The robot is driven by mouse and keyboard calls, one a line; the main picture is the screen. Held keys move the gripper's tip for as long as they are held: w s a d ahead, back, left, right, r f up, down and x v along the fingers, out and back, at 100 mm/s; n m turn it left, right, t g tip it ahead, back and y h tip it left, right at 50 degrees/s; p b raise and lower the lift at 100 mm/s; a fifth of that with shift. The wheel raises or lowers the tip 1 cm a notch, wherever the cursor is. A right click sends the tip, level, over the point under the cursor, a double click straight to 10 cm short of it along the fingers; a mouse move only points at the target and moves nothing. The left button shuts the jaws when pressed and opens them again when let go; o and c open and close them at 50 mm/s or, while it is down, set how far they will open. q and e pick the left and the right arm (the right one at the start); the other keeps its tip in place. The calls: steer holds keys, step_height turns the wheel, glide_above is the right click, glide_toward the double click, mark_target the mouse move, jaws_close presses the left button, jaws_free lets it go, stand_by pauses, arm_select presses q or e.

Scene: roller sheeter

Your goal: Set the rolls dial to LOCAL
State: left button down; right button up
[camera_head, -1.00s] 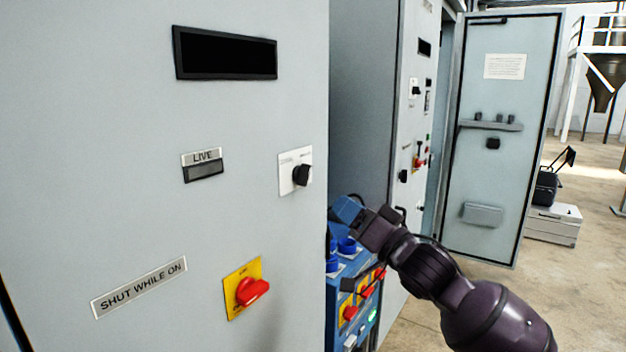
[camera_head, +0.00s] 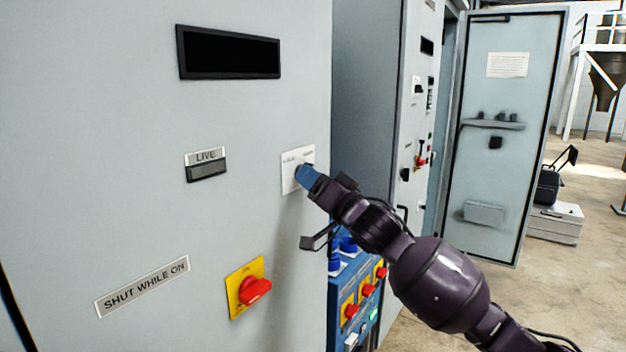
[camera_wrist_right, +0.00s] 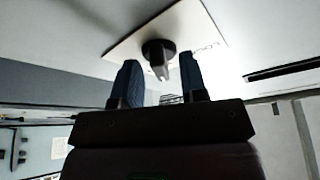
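The rolls dial is a black knob on a white plate (camera_head: 289,172) on the grey cabinet front. In the head view my right gripper (camera_head: 306,176) is in front of the plate and hides the knob. In the right wrist view the black knob (camera_wrist_right: 158,56) shows on its white plate (camera_wrist_right: 190,38), just beyond my right gripper's fingertips (camera_wrist_right: 160,76). The two blue fingers are apart, one on each side of the knob's line, with nothing visibly clamped. My left gripper is not in view.
A red rotary switch (camera_head: 254,290) on a yellow plate sits below the dial. A LIVE indicator (camera_head: 206,166) is to its left. A blue control box (camera_head: 347,293) stands below my right arm. An open cabinet door (camera_head: 508,140) is at the back right.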

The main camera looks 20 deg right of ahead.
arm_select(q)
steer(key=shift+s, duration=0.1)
arm_select(e)
jaws_close()
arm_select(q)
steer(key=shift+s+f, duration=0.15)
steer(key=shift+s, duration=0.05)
